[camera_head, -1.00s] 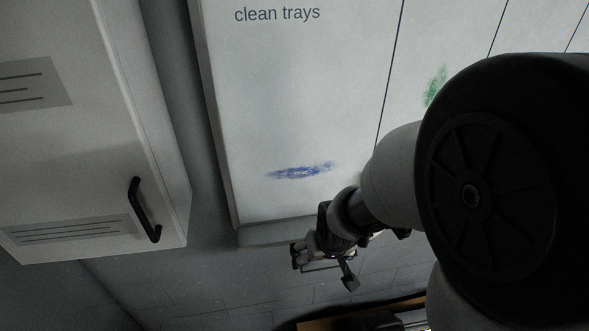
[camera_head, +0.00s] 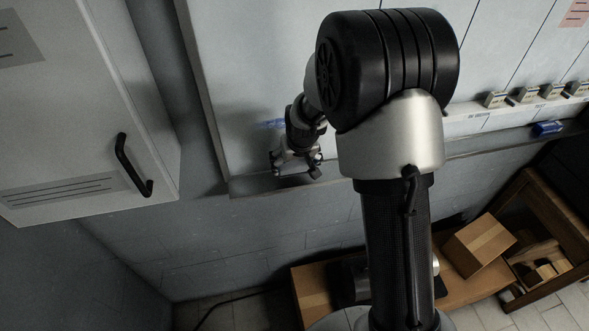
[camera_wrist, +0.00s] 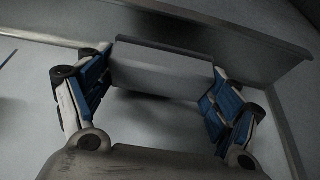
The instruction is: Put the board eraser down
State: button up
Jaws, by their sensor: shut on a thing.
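The board eraser shows in the wrist view as a plain grey block (camera_wrist: 160,72) between the two blue-padded fingers of my gripper (camera_wrist: 158,88). My gripper is shut on it. In the head view my gripper (camera_head: 297,165) is low at the left part of the whiteboard (camera_head: 235,80), just above or at the ledge (camera_head: 250,186) along its bottom edge. I cannot tell whether the eraser touches the ledge. A blue smear (camera_head: 268,124) on the board is partly hidden behind my wrist.
A white cabinet with a black handle (camera_head: 133,165) stands at the left. Several small boxes (camera_head: 528,94) and a blue object (camera_head: 547,128) sit along the board's bottom at the right. Below are a wooden surface (camera_head: 312,295) and a cardboard box (camera_head: 478,245).

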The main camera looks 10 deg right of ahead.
aim_at(295, 170)
notch_tip(295, 170, down, 4)
jog(key=shift+w+r, duration=0.15)
jog(key=shift+r, duration=0.1)
jog(key=shift+w+f, duration=0.1)
jog(key=shift+f+b, duration=0.2)
jog(key=shift+b, duration=0.1)
jog(key=o, duration=0.9)
jog(key=shift+r, duration=0.1)
jog(key=shift+c, duration=0.2)
